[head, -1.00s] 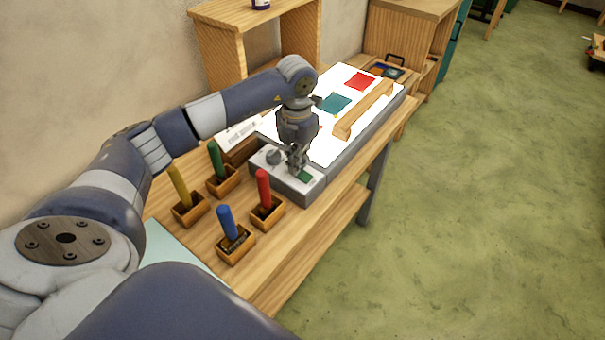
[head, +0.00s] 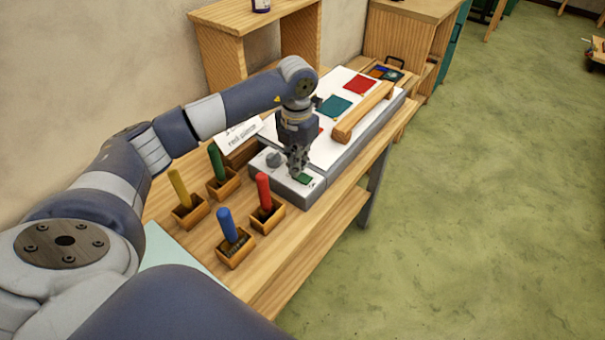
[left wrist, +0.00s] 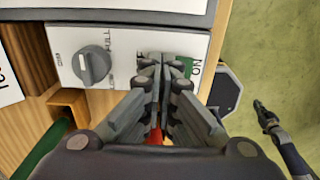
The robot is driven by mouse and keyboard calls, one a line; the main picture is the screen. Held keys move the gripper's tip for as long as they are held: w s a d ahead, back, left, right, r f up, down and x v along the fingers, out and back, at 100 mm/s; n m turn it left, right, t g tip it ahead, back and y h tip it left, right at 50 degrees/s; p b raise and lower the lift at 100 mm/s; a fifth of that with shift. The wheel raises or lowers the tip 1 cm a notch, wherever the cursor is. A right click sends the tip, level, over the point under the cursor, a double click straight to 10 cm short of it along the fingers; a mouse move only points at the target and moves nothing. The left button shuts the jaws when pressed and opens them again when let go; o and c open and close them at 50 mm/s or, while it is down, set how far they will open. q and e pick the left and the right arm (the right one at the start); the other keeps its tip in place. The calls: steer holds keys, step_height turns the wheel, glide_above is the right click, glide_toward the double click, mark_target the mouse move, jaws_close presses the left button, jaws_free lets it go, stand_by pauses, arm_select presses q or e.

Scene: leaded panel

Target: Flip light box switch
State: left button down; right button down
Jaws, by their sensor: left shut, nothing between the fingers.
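The light box (head: 362,122) lies on the wooden bench with its white top unlit. In the left wrist view the panel carries a round grey knob (left wrist: 92,64) and a green switch (left wrist: 186,68) beside the word ON. My left gripper (head: 296,172) points down at the panel, right at the green switch, with its fingers closed and empty. The fingers hide part of the switch, and whether they touch it I cannot tell.
Wooden holders with yellow (head: 179,188), green (head: 216,160), red (head: 263,190) and blue (head: 228,224) sticks stand in front of the panel. A wooden bar (head: 362,112) and red (head: 359,85) and teal (head: 333,106) pieces lie on the box. Open floor is at the right.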

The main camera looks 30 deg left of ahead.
arm_select(q)
steer(key=shift+r+p, duration=1.6)
steer(key=shift+r, duration=1.2)
